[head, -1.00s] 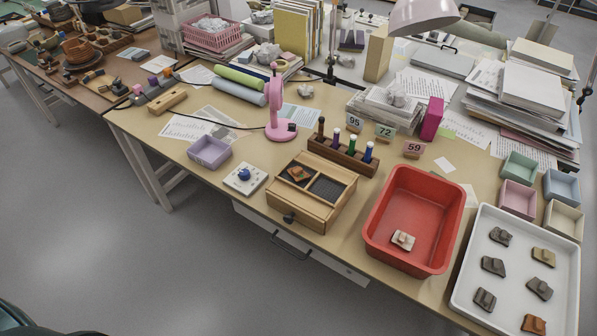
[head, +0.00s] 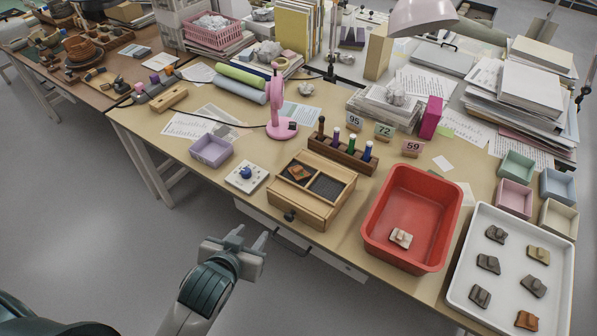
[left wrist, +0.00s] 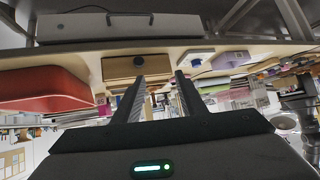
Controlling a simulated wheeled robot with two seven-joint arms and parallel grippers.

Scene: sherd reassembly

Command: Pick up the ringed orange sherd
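An orange sherd (head: 299,172) lies in the left compartment of the open wooden box (head: 304,212). Another orange-brown sherd (head: 527,320) lies at the near end of the white tray (head: 465,262). I cannot make out rings on either. My left gripper (head: 255,236) is in front of the table edge, below and left of the wooden box, apart from everything. In the left wrist view its two fingers (left wrist: 160,78) stand apart with nothing between them. That view shows the box's front (left wrist: 130,68) beyond the fingers, but no sherd. My right gripper is out of view.
A red bin (head: 412,222) with a pale sherd (head: 401,238) stands right of the box. The tray holds several grey and brown sherds. A pen rack (head: 340,153), pink lamp stand (head: 281,100) and white pad with a blue knob (head: 246,176) surround the box.

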